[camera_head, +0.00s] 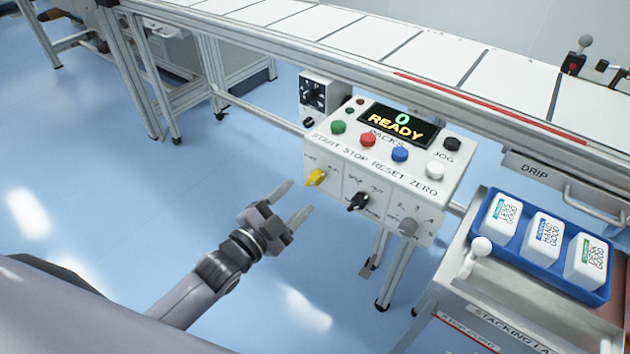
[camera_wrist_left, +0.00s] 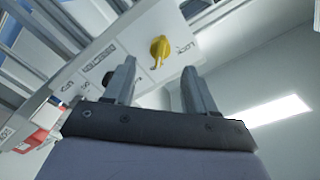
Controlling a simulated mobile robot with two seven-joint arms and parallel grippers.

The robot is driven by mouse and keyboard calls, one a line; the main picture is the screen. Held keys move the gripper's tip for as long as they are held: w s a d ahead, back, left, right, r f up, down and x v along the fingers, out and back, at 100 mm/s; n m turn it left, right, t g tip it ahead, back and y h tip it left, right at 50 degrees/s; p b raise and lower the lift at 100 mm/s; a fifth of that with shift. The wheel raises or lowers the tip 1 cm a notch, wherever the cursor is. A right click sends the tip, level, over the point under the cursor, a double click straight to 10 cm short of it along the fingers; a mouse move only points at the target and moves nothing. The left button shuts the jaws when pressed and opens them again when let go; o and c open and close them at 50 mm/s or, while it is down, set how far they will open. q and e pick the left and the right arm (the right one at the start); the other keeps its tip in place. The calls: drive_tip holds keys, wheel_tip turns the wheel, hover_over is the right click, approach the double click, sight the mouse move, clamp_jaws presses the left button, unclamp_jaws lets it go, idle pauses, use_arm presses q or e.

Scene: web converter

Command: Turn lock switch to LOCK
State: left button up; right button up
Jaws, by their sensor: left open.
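The lock switch is a yellow rotary knob (camera_head: 315,177) on the lower left front of the white control box (camera_head: 330,150). In the left wrist view the yellow knob (camera_wrist_left: 160,50) shows just beyond the fingertips, with lettering that appears to read LOCK to its right. My left gripper (camera_head: 292,200) is open and empty, its fingers pointing towards the knob, a short way in front of it and not around it. The left wrist view shows both fingers (camera_wrist_left: 158,80) spread apart. My right gripper is not in view.
A black knob (camera_head: 357,201) and a grey knob (camera_head: 408,227) sit right of the yellow one. Coloured buttons and a READY display (camera_head: 397,126) are on top. A conveyor (camera_head: 400,50) runs behind. A blue tray (camera_head: 476,222) of white packs stands at right.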

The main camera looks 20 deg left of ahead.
sight(311, 184)
use_arm(q)
drive_tip(key=shift+b+x, duration=0.3)
drive_tip(key=shift+x, duration=3)
drive_tip(key=c, duration=1)
